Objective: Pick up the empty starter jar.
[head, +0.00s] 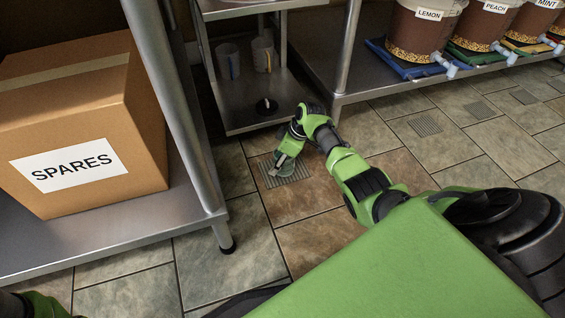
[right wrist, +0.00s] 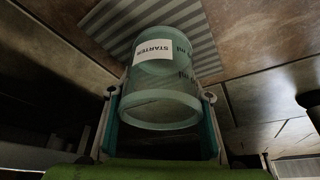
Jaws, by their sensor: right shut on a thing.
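The starter jar (right wrist: 165,85) is a clear, pale green-tinted cylinder with a white STARTER label. It looks empty in the right wrist view. My right gripper (right wrist: 160,96) has one finger on each side of it and is shut on it. In the head view my right gripper (head: 283,163) is low, by a floor drain grate, in front of the steel rack. The jar is small and partly hidden there. I cannot tell whether the jar touches the floor. My left gripper is out of view.
A SPARES box (head: 85,125) sits on a steel shelf at left. Two mugs (head: 228,62) (head: 263,54) and a small dark round item (head: 266,106) are on the rack's low shelf (head: 240,120). Labelled buckets (head: 415,35) with taps line the right shelf. The tiled floor between is open.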

